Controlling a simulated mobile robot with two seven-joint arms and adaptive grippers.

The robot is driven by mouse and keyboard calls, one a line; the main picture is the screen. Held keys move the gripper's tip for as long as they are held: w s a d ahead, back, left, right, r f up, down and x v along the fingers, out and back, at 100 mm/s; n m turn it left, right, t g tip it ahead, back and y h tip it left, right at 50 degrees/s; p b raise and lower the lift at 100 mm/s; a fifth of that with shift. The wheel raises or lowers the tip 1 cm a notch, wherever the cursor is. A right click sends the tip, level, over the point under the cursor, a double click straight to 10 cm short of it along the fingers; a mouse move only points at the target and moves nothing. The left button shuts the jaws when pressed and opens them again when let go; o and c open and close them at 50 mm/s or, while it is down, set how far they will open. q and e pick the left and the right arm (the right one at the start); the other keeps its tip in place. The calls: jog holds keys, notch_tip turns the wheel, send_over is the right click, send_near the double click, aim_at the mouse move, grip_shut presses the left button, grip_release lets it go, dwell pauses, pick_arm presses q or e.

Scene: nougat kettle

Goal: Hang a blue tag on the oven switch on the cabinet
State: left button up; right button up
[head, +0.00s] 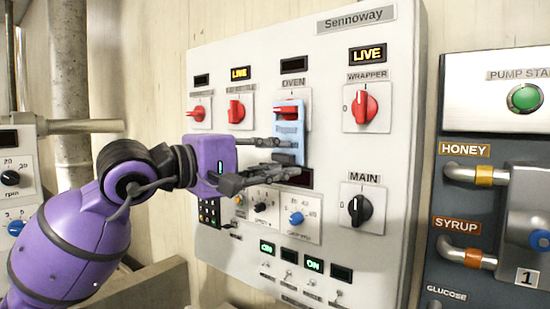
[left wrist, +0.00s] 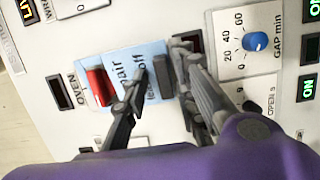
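The blue tag (head: 287,132) is at the red OVEN switch on the white cabinet (head: 225,65), with its body below the handle. In the left wrist view the tag (left wrist: 122,62) bears dark lettering, and the red switch handle (left wrist: 98,85) shows at its upper end. I cannot tell exactly how the tag sits on the handle. My left gripper (head: 293,157) is in front of the tag's lower part. Its fingers are spread apart, also in the left wrist view (left wrist: 163,72), and partly cover the tag. My right gripper is out of view.
A WRAPPER switch (head: 365,106) and a black MAIN switch (head: 360,206) are right of the tag. Another red switch (head: 236,112) is on its left. A blue dial (head: 296,218) lies below. The pump station (head: 495,100) stands at the right.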

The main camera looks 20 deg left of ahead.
pick_arm(q)
jog(key=shift+o, duration=0.2)
jog(key=v, duration=1.2)
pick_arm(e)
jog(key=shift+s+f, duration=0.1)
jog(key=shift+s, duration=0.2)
